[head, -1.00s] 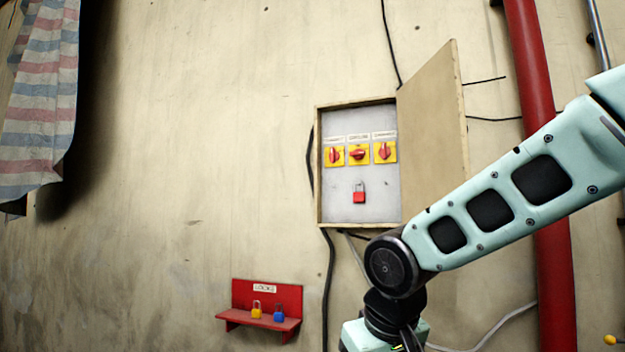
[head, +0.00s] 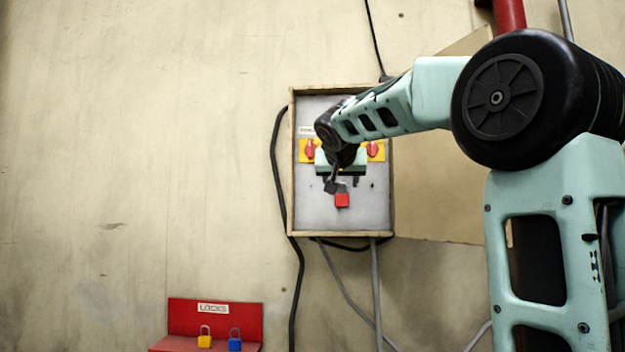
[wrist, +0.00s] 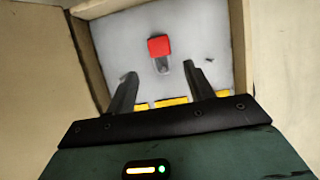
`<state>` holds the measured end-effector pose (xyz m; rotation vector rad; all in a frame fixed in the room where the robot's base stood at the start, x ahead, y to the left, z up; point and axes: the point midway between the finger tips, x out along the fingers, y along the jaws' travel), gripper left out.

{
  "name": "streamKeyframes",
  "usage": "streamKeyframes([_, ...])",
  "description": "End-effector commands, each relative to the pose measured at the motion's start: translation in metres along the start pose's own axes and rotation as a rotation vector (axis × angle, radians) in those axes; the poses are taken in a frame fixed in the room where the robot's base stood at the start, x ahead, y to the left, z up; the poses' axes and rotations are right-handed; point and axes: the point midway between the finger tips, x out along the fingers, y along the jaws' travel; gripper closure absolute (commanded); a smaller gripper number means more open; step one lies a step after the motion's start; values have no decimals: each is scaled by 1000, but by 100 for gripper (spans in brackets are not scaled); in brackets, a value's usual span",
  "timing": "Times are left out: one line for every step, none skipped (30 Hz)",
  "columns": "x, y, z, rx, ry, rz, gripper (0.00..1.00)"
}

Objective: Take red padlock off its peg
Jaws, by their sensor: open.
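The red padlock (head: 342,200) hangs on the grey back panel of the open wall box, below the row of red switches. Its shackle and peg are mostly hidden by my gripper in the head view. In the wrist view the padlock (wrist: 159,46) shows its red body and grey shackle, beyond the fingertips and in line with the gap between them. My gripper (head: 343,184) is at the box, just above the red body. Its two fingers (wrist: 161,82) are apart and nothing is between them; I see no contact with the padlock.
The box has a wooden frame (head: 292,165) around the panel, and its door (head: 440,200) stands open to the right. A red shelf (head: 185,316) labelled LOCKS holds a yellow padlock (head: 204,341) and a blue padlock (head: 235,343) below left. Cables run beside and below the box.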

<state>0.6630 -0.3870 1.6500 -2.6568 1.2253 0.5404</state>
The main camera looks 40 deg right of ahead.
Motion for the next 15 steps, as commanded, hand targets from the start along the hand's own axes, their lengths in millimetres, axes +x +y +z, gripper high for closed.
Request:
streamKeyframes([2,2,-2,3,2,4,47])
streamKeyframes([3,2,-2,3,2,4,47])
streamKeyframes([6,2,-2,2,1,4,47])
streamKeyframes([8,1,-2,2,0,4,47])
streamKeyframes([10,1,-2,2,0,4,47])
streamKeyframes([14,1,-2,1,1,3,47])
streamKeyframes([17,1,-2,1,0,3,47])
streamKeyframes([20,1,-2,1,-1,4,47])
streamKeyframes([25,1,-1,0,-1,3,47])
streamKeyframes([28,1,-1,0,-1,3,47])
streamKeyframes([32,1,-1,0,-1,3,47])
streamKeyframes([36,1,-2,-1,-1,4,47])
streamKeyframes([40,1,-2,-1,-1,3,47])
streamKeyframes([43,0,-2,-1,-1,3,47])
streamKeyframes([48,0,-2,-1,-1,3,47])
